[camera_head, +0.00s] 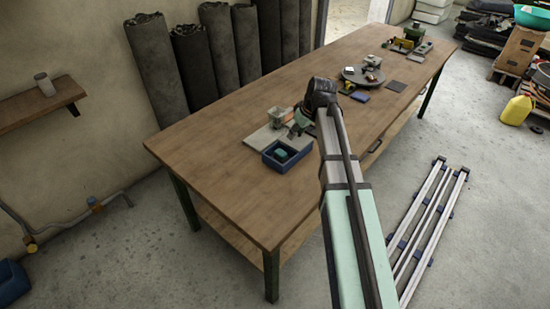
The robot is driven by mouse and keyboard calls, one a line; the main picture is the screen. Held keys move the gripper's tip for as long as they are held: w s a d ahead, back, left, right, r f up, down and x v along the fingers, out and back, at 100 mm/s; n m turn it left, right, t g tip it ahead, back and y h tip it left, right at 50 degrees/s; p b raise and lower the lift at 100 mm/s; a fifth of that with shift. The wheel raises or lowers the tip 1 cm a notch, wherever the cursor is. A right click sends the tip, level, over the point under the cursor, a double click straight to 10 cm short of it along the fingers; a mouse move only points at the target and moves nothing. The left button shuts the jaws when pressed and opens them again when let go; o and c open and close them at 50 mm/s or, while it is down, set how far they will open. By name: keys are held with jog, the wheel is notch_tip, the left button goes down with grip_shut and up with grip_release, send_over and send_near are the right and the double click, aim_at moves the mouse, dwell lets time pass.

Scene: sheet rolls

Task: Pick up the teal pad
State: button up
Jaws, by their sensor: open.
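A small teal block-like thing (280,154), which looks like the teal pad, lies in the blue tray (267,162) near the front edge of the wooden table (213,150). My arm reaches in from the bottom right, with its dark wrist over the table. My gripper (296,131) hangs below the wrist, just above and to the right of the blue tray. It is open, small in this view and partly mixed with the things behind it. It looks apart from the teal pad, but its exact height is hard to tell.
A pale board (262,137) with small items lies behind the tray. Dark rolls (158,65) lean on the wall. The table's left end is clear.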

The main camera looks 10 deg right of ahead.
jog(key=p, duration=0.3)
send_over(284, 154)
jog(key=s+d, duration=0.1)
jog(key=s, duration=0.1)
notch_tip(284, 154, down, 10)
jog(key=shift+w+f, duration=0.1)
jog(key=shift+p+x, duration=1.05)
jog(key=shift+x, duration=1.65)
jog(key=c, duration=0.8)
